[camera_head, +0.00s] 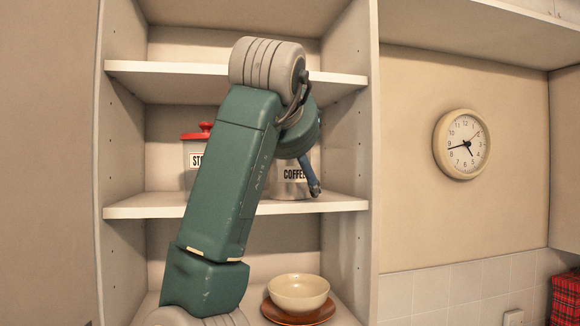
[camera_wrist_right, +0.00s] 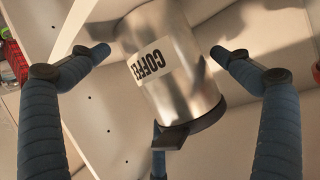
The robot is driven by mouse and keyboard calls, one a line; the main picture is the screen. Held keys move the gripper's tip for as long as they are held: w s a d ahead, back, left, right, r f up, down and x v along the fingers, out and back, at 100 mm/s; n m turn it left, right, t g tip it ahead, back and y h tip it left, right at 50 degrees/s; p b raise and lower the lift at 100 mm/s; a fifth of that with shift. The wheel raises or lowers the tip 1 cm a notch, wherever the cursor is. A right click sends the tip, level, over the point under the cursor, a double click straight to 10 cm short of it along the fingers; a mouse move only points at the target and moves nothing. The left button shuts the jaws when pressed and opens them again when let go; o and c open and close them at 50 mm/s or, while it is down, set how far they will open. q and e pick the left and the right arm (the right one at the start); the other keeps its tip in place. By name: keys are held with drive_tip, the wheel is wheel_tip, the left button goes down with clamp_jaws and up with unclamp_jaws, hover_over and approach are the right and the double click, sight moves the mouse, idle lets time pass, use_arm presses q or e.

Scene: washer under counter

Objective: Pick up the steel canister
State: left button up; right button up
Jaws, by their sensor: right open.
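The steel canister (camera_head: 291,189), with a COFFEE label, stands on the middle shelf; my arm and gripper hide its upper part. My right gripper (camera_head: 312,185) is at the canister, with one blue finger showing in front of its right side. In the right wrist view the canister (camera_wrist_right: 187,82) appears upside down, with a dark lid toward the bottom of the picture. The open blue fingers of the right gripper (camera_wrist_right: 160,54) are spread to either side of it, with a third finger low near the lid. I cannot tell whether any finger touches it. My left gripper is not in view.
A red-lidded jar (camera_head: 195,152) stands left on the same shelf (camera_head: 150,207), partly behind my arm. A cream bowl (camera_head: 298,291) sits on a reddish-brown plate (camera_head: 290,318) below. The cabinet side panel (camera_head: 360,130) stands close to the right. A clock (camera_head: 462,144) hangs on the wall.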

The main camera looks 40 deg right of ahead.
drive_tip(key=shift+d, duration=0.1)
drive_tip(key=c, duration=1.8)
drive_tip(key=shift+o, duration=0.2)
drive_tip(key=shift+a, duration=0.2)
drive_tip(key=shift+r, duration=0.1)
